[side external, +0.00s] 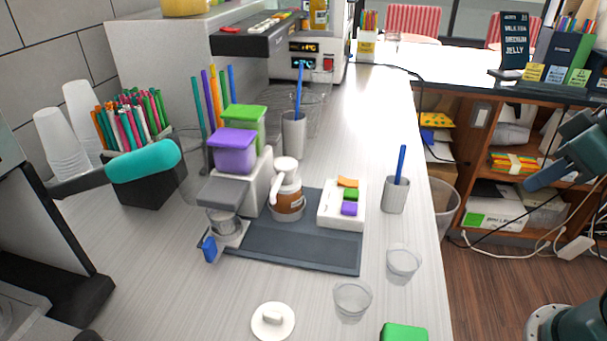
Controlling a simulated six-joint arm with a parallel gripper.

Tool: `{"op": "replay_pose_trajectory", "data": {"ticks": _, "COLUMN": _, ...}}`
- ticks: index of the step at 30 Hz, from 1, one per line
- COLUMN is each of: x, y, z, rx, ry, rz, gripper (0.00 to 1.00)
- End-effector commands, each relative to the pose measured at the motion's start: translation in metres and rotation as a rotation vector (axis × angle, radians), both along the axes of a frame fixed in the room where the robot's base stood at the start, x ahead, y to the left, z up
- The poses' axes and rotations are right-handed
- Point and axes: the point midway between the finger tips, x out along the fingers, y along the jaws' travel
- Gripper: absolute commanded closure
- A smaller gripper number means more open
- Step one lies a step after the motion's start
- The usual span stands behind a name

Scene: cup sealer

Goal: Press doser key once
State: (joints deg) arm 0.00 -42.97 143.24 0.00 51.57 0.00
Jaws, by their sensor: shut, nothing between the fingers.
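A white key pad (334,216) lies at the right side of a dark mat. It carries an orange key (348,182), a green key (351,194) and a purple key (349,209). Left of it stands a grey doser-like machine (222,192) with a purple container (233,152) and a green container (245,121) on top. A small clear cup (223,224) is under its front, with a blue tab (209,249) beside it. Parts of my arm show at the right edge, away from the counter things. My gripper's fingers are not visible.
A white-topped jar (287,195) stands between machine and pad. A grey holder (396,196) with a blue stick is right of the pad. Two clear cups (404,262) (352,299) and a white lid (272,321) are in front. A teal lever handle (144,160) juts in at left.

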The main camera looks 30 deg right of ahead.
Motion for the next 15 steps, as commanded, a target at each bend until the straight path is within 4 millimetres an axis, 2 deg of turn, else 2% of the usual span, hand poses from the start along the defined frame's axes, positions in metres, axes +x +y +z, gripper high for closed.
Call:
{"op": "replay_pose_trajectory", "data": {"ticks": 9, "x": 0.002, "y": 0.0, "z": 0.0, "rx": -0.002, "ry": -0.001, "rz": 0.004, "gripper": 1.0}}
{"op": "replay_pose_trajectory", "data": {"ticks": 15, "x": 0.015, "y": 0.003, "z": 0.003, "rx": -0.016, "ry": -0.01, "rz": 0.031, "gripper": 1.0}}
